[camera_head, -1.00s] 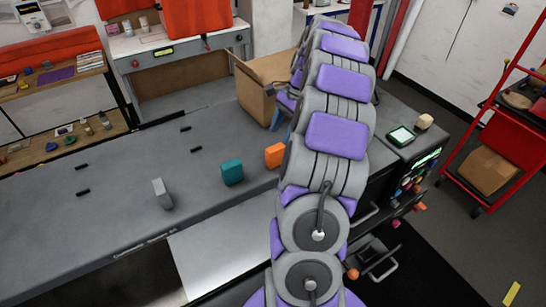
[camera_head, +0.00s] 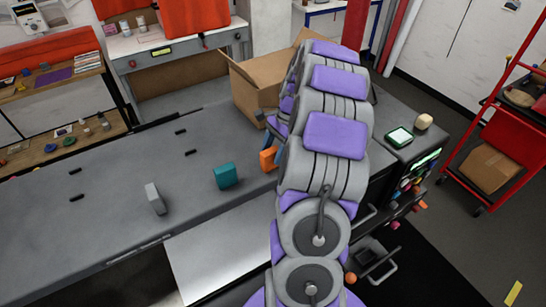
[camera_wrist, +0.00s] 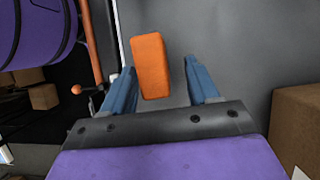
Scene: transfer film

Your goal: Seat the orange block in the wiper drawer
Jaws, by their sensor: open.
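The orange block (camera_head: 267,158) stands on the grey counter (camera_head: 110,205), partly hidden by my arm in the head view. In the wrist view the orange block (camera_wrist: 151,66) lies between and slightly beyond the blue fingers of my gripper (camera_wrist: 160,68). In the head view my gripper (camera_head: 273,142) is mostly hidden behind my arm. An open drawer (camera_head: 372,259) with a handle sticks out low at the right; I cannot tell whether it is the wiper drawer.
A teal block (camera_head: 225,175) and a grey block (camera_head: 155,198) stand left of the orange block. A cardboard box (camera_head: 257,82) sits behind it on the counter. The counter's left part is mostly clear.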

